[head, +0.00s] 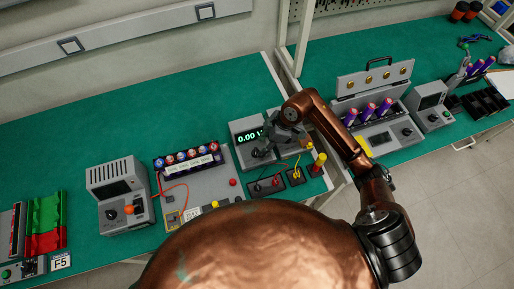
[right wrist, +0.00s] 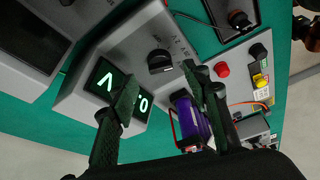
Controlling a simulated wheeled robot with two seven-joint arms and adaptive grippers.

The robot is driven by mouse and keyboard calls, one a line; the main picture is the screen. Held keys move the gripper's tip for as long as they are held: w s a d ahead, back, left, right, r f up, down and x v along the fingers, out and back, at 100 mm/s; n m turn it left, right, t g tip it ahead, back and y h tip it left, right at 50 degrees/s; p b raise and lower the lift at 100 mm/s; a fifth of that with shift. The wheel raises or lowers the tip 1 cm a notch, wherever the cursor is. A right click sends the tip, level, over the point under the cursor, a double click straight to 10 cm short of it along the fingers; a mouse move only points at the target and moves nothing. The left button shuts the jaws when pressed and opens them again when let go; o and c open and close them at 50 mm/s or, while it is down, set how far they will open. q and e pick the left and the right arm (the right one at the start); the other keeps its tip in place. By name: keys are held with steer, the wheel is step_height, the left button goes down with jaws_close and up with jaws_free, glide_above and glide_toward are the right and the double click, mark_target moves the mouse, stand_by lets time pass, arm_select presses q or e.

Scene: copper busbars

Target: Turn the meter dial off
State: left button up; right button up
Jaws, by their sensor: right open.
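The grey meter (head: 238,127) stands on the green bench in the head view, its lit display (head: 249,134) reading 0.00 V. Its black dial (head: 260,153) is on the front face, partly hidden by my right gripper (head: 275,143). In the right wrist view the dial (right wrist: 160,61) shows clearly with a pale pointer mark and small markings beside it. My right gripper (right wrist: 160,76) is open and empty, its fingers on either side of the dial in the picture, and the dial appears apart from them. One finger covers part of the display (right wrist: 142,104). My left gripper is not in view.
A battery board (head: 205,185) with red and yellow terminals lies left of the meter. Small black terminal blocks (head: 265,187) with wires sit in front. A grey power unit (head: 122,190) stands farther left. An open grey case (head: 375,90) with purple cells is on the right bench.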

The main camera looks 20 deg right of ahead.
mark_target(257, 151)
steer(key=shift+b+x, duration=0.3)
steer(key=shift+x, duration=2.1)
steer(key=c, duration=1.2)
